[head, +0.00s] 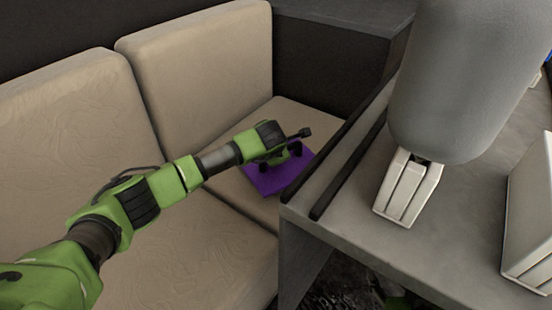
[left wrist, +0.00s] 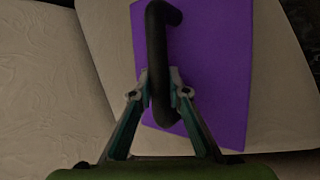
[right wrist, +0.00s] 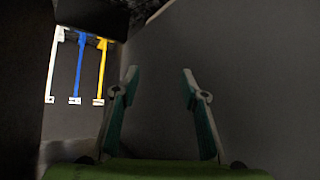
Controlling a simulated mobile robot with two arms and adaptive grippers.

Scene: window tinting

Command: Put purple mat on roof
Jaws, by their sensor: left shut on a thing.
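The purple mat (head: 270,183) lies on the beige sofa seat, close to the grey counter. It has a black handle (left wrist: 157,50), and the mat surface (left wrist: 212,70) fills the upper middle of the left wrist view. My left gripper (head: 290,150) is over the mat. In the left wrist view my left gripper (left wrist: 160,88) is shut on the black handle. My right gripper (right wrist: 160,80) is open and empty in the right wrist view. I cannot pick out a roof for certain in these frames.
The grey counter (head: 340,215) with dark rails (head: 345,155) borders the seat on the right. White, blue (right wrist: 78,70) and yellow tools hang near my right gripper.

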